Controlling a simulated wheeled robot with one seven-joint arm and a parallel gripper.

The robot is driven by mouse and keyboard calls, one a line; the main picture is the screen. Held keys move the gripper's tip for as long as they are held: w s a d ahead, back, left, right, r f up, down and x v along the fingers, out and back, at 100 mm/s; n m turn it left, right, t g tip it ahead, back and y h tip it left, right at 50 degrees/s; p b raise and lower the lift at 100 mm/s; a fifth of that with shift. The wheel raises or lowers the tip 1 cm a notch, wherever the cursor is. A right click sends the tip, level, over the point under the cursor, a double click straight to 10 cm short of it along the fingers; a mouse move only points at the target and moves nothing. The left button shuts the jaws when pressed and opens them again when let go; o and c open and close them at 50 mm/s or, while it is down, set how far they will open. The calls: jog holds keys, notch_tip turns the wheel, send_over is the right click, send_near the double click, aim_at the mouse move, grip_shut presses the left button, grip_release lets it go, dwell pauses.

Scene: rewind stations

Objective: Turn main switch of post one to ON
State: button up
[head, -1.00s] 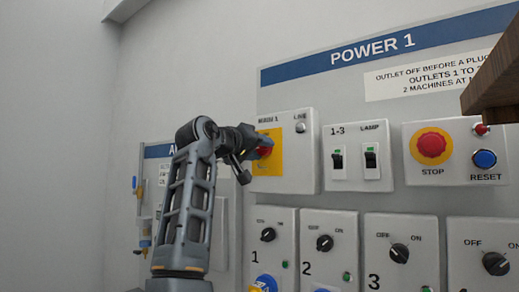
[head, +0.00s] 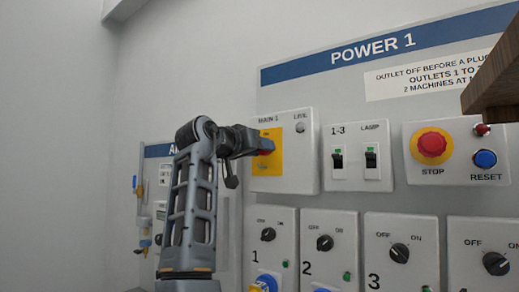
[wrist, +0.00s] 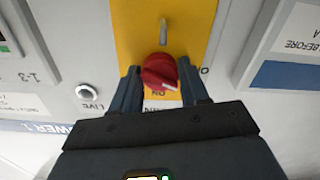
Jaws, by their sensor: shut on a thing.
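The main switch of post one is a red rotary knob (wrist: 158,71) on a yellow plate (wrist: 186,22). In the head view its box (head: 297,178) reads MAIN 1, and the knob is mostly hidden by my gripper (head: 263,147). In the wrist view my gripper (wrist: 160,73) has one finger on each side of the knob and is shut on it. The knob's white mark points down and slightly right there, close to the upside-down ON label. An O label shows to the right of the knob. The LIVE lamp (wrist: 86,92) looks grey.
To the right are the 1-3 and LAMP switches (head: 354,160) and the red STOP button (head: 432,145) with the blue RESET button (head: 485,159). Outlet boxes (head: 330,247) with black knobs sit below. A brown board edge (head: 496,84) juts in at upper right.

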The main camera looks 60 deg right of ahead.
jog(key=m+b, duration=0.1)
jog(key=m, duration=0.5)
jog(key=m+b, duration=0.2)
jog(key=m, duration=0.4)
jog(key=shift+m, duration=0.4)
dwell(0.3)
jog(key=o, duration=1)
jog(key=shift+o, duration=0.2)
jog(key=shift+w+a, duration=0.1)
jog(key=shift+a, duration=0.05)
jog(key=a, duration=0.7)
jog(key=shift+w+a, duration=0.15)
jog(key=shift+a, duration=0.1)
